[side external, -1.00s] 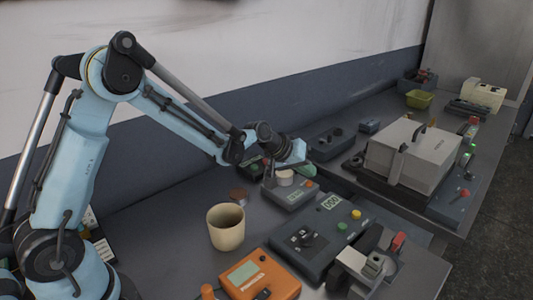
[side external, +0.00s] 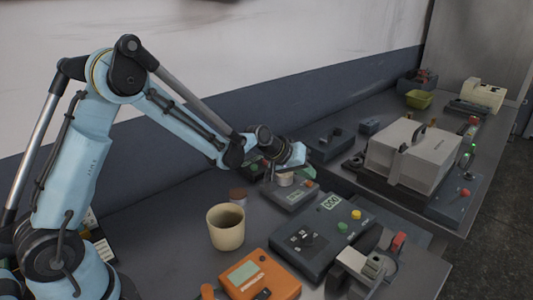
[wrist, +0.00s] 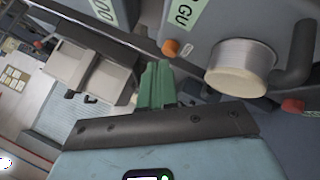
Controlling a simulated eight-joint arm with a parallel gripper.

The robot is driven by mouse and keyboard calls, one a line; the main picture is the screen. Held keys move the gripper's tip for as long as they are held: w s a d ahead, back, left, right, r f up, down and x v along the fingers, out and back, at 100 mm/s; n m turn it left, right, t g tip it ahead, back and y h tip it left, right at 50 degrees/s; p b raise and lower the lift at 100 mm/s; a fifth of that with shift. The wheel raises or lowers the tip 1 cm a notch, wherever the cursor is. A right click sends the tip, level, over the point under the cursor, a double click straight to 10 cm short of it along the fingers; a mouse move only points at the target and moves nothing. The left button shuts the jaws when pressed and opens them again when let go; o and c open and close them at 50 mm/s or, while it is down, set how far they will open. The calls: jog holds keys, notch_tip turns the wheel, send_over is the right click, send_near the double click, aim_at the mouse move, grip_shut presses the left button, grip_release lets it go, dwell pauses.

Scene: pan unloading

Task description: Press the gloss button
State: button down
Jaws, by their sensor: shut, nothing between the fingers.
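A dark grey meter (side external: 287,197) with a small green display stands on the near bench, below my gripper. The wrist view shows a "GU" display (wrist: 187,12) on it, an orange button (wrist: 170,47) at its edge and a pale round cylinder (wrist: 240,68) beside the button. The orange button also shows in the side view (side external: 309,184). My gripper (wrist: 157,66) has green fingers, shut and empty. In the wrist view their tips lie just below the orange button; the side view shows my wrist close above the meter. I cannot tell whether the fingertips touch the button.
A beige cup (side external: 226,228), an orange meter (side external: 258,275) and a larger dark panel (side external: 318,236) with green and yellow buttons stand nearer. A large grey box (side external: 412,152) stands on the far bench. A dark curved handle (wrist: 300,55) lies close right of the cylinder.

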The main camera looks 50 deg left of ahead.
aim_at(305, 186)
jog(key=shift+f, duration=0.5)
dwell(0.6)
jog(key=shift+r, duration=0.95)
jog(key=shift+r, duration=2.5)
jog(key=s+r+m+g+y, duration=0.1)
jog(key=s+r+m, duration=0.35)
jog(key=s, duration=0.85)
jog(key=s+a+f+y, duration=0.1)
jog(key=s, duration=1.2)
jog(key=shift+f+m+g+y, duration=0.2)
jog(key=shift+m+g+y, duration=0.2)
jog(key=shift+m, duration=0.05)
